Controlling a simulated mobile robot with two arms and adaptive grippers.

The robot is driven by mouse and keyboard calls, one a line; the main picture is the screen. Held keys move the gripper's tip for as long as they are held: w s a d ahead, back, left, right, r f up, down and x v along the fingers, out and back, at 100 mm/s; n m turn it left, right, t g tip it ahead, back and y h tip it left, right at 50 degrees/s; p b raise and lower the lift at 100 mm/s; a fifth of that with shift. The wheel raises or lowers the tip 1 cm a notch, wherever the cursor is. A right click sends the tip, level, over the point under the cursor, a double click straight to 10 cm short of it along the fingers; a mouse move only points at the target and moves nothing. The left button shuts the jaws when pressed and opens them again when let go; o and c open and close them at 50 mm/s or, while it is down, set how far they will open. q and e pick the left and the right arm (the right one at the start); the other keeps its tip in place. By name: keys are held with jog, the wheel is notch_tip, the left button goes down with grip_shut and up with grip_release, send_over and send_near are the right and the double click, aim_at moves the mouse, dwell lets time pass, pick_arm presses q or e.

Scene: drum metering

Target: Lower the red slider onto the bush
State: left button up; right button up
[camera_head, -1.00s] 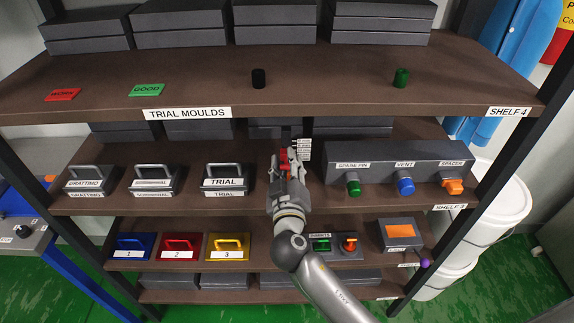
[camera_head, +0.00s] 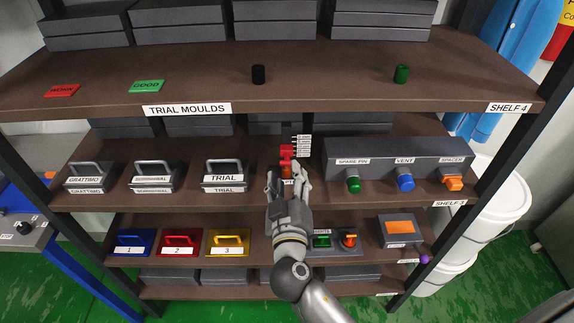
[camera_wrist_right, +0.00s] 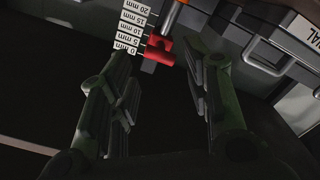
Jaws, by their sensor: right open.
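The red slider (camera_head: 287,152) is on a small upright gauge with a scale of white millimetre labels (camera_head: 302,146) on the middle shelf. In the right wrist view the slider (camera_wrist_right: 160,50) lies beside the 0 and 5 mm labels. An orange part, probably the bush (camera_head: 287,170), shows just below the slider; it is also in the wrist view (camera_wrist_right: 174,16). My left gripper is not in view.
A grey block with green, blue and orange knobs (camera_head: 405,180) stands right of the gauge. Coloured handled blocks (camera_head: 180,243) and an insert holder (camera_head: 322,240) sit below.

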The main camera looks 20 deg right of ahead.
jog(key=v, duration=0.6)
dwell(0.4)
notch_tip(320, 180, down, 21)
jog(key=a+n+g+y, duration=0.2)
jog(key=n+g+y, duration=0.1)
jog(key=g, duration=0.1)
jog(key=s+d+f+g+y, duration=0.15)
jog(key=s+f, duration=0.25)
jog(key=f, duration=0.5)
jog(key=s+d+f+g, duration=0.1)
jog(key=s+f+g, duration=0.25)
jog(key=f, duration=0.45)
jog(key=s+d+f+m+g, duration=0.1)
jog(key=s+d+f+g, duration=0.1)
jog(key=s+f, duration=0.5)
jog(key=s+d+f+m+g, duration=0.1)
jog(key=s+d+f+g, duration=0.2)
jog(key=s+f, duration=0.4)
jog(key=s+d+f+m+g, duration=0.2)
jog(key=s+d+f, duration=0.2)
jog(key=s, duration=1.2)
notch_tip(320, 180, down, 3)
jog(key=shift+s+d, duration=0.3)
jog(key=shift+d, duration=0.05)
